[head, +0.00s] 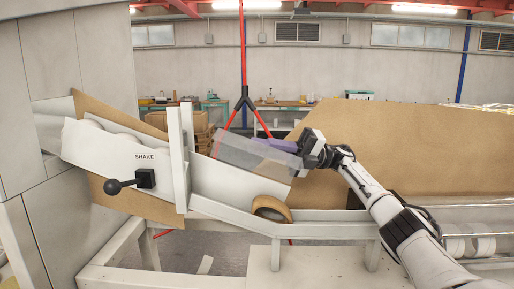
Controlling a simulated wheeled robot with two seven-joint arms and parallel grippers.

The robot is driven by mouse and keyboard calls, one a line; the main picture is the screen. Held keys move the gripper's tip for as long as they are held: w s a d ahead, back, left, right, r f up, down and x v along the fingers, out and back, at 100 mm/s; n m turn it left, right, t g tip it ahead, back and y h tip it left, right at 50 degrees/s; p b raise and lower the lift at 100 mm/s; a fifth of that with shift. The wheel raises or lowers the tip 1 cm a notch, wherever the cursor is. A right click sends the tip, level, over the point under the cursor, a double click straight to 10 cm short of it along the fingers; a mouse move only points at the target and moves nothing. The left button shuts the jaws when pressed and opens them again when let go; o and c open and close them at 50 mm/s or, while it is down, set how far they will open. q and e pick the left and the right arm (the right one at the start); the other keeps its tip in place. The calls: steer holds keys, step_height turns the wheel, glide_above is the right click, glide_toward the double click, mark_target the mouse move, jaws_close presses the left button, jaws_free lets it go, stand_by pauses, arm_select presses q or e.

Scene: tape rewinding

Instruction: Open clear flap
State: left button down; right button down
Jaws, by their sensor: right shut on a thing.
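The clear flap (240,152) is a see-through panel above the white chute (235,185), in the middle of the head view. It slants down to the right. My right gripper (298,150) is at the flap's right end and is shut on it. A purple shape shows through or behind the flap beside the gripper; I cannot tell what it is. My left gripper is not in view.
A brown tape roll (272,208) sits at the chute's lower end. A black ball-ended lever (115,187) sticks out below the "SHAKE" label at left. A white post (180,155) stands left of the flap. A large brown panel (410,150) stands behind my right arm.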

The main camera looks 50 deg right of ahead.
stand_by(0.3)
steer(key=c, duration=1.9)
jaws_free()
step_height(320, 180, up, 10)
steer(key=shift+r+p, duration=0.1)
steer(key=shift+p, duration=0.2)
